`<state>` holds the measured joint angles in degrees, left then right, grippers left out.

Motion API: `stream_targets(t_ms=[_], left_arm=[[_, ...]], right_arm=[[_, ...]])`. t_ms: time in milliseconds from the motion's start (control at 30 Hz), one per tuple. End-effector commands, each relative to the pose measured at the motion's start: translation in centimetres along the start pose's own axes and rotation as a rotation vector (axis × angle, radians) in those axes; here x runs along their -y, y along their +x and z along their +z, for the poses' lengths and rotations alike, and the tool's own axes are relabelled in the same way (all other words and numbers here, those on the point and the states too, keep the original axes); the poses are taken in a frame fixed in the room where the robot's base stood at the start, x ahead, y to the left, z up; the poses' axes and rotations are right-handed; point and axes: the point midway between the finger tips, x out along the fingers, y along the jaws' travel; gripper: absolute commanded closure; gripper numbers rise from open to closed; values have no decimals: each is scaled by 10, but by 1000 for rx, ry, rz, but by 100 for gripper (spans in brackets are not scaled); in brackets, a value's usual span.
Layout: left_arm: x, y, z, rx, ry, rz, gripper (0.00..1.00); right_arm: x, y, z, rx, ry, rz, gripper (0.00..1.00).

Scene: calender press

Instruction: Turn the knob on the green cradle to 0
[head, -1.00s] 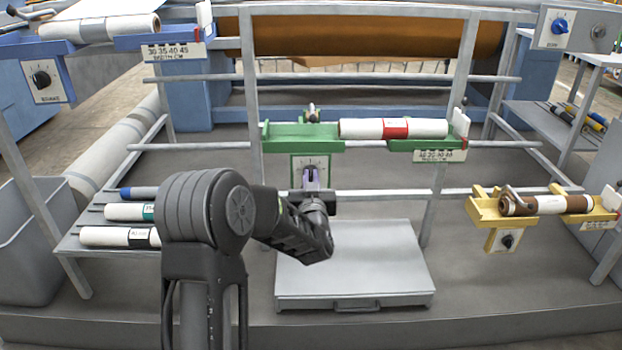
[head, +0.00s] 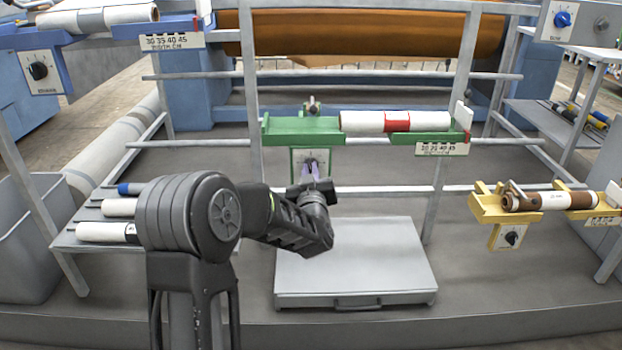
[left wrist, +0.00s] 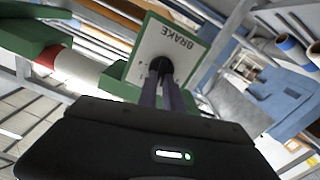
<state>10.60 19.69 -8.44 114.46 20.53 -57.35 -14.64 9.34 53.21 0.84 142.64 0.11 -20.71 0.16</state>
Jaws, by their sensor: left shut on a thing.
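The green cradle (head: 300,130) sits on the grey frame in the middle of the head view and holds a white roll with a red band (head: 396,121). Its dial plate hangs below the left end, and the left wrist view shows this plate (left wrist: 178,35) marked BRAKE, tilted in that picture. My left gripper (head: 312,170) is at the plate, its fingers shut on the black knob (left wrist: 160,64). The fingers hide much of the knob and part of the scale, so I cannot read the setting. My right gripper is not in view.
A yellow cradle (head: 489,210) with a brown roll stands at the right, and a blue cradle (head: 105,35) at the upper left. A grey platform (head: 355,260) lies below the green cradle. Grey frame rails run close around my left arm.

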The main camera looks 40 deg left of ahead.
Motion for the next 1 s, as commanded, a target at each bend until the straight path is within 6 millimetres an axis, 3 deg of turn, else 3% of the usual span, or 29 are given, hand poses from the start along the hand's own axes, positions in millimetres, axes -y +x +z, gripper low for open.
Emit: stream_targets(t_ms=[33,267,800,1000], left_arm=[[2,0,5,-2,-39,0,100],[4,0,6,-3,-252,1,100],[8,0,9,-1,-764,1,100],[9,0,9,-1,-941,1,100]], right_arm=[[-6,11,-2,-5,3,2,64],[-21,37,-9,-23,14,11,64],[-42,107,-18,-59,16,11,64],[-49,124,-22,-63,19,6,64]])
